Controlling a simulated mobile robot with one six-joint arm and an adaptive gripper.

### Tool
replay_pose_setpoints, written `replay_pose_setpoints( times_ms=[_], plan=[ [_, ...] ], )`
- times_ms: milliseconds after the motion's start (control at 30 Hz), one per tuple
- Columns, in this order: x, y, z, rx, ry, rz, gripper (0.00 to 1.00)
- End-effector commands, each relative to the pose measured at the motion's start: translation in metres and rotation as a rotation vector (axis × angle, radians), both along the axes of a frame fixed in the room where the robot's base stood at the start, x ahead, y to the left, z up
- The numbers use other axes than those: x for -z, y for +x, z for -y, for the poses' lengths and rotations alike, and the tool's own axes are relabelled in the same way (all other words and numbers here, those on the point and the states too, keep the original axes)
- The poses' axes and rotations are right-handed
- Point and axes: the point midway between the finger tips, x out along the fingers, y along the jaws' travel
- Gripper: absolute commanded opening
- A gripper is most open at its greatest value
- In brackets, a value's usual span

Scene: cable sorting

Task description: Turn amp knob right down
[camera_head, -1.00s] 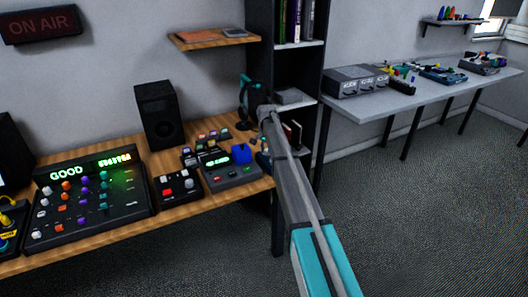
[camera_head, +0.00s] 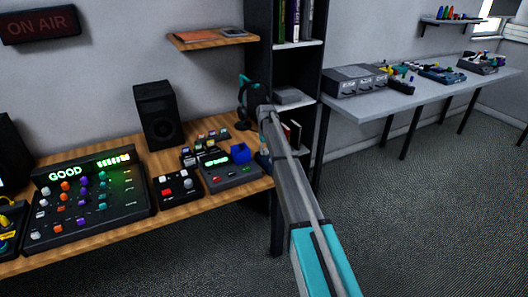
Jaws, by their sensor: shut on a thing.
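My arm reaches from the lower right to the right end of the wooden desk. My gripper (camera_head: 262,158) is at the desk's right edge, largely hidden behind my own arm. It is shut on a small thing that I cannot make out. Just left of it a blue piece (camera_head: 240,153) sits at the back right of a dark unit (camera_head: 231,178) with a lit green display. I cannot tell for sure which thing is the amp, and its knob cannot be made out.
A mixer (camera_head: 88,205) with coloured knobs and a "GOOD" display fills the desk's left part. A small pad box (camera_head: 178,188) stands beside it. A speaker (camera_head: 158,115) is behind, and a dark shelf (camera_head: 260,60) rises beside my arm. A grey bench (camera_head: 400,98) stands right.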

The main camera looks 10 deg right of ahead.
Motion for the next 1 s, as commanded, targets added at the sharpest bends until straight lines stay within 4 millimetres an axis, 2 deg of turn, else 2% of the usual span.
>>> replay_pose_setpoints(
  times_ms=[300,833,867,1000],
  plan=[
    [-0.0002,0.0016,0.0017,-0.157,-0.004,0.002,0.0],
    [-0.0004,0.0029,-0.0007,-0.191,-0.002,0.005,0.0],
    [-0.0004,0.0031,-0.0008,-0.191,-0.001,0.006,0.45],
    [-0.0003,0.0026,-0.0014,-0.191,-0.001,0.005,0.71]
  ],
)
